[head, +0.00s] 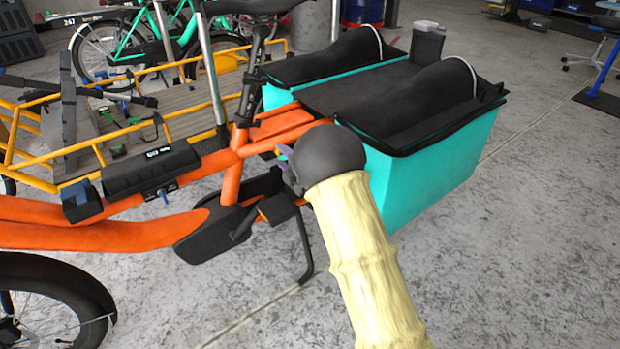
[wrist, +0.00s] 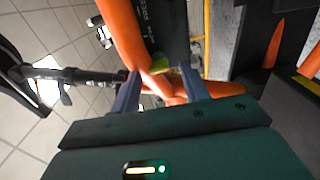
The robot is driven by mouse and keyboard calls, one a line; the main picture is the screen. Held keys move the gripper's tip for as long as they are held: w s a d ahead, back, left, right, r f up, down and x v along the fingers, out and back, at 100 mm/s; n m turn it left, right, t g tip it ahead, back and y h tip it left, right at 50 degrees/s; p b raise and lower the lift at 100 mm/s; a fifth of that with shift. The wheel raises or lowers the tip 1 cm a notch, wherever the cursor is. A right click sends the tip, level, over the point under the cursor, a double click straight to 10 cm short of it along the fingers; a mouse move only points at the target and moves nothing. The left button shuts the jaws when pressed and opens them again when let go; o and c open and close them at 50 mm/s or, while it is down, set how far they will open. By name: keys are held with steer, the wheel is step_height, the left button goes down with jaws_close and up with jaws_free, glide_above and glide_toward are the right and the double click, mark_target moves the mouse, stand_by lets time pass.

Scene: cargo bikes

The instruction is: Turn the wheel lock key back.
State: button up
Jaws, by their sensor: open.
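The orange cargo bike (head: 232,178) stands across the head view. I cannot make out the wheel lock or its key with certainty. My gripper (head: 286,160) is at the bike's frame below the seat post, largely hidden behind my round dark wrist. In the wrist view my gripper (wrist: 160,74) is open. Its two blue-grey fingers stand apart, with orange frame tubes beyond and between them. A small yellow-green piece (wrist: 172,71) shows between the fingertips, too small to identify. No contact with it can be seen. A small blue piece (head: 163,195) sits under the black battery (head: 150,170).
The turquoise box (head: 440,170) with black covers is right of my gripper. The pedal (head: 277,209) and kickstand (head: 304,250) are below it. A yellow-framed cargo bike (head: 40,160) and a green bike (head: 105,50) stand behind. The floor (head: 530,240) at right is clear.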

steer(key=p+v, duration=0.4)
steer(key=v, duration=1.1)
steer(key=shift+w+p, duration=0.1)
steer(key=shift+p, duration=0.2)
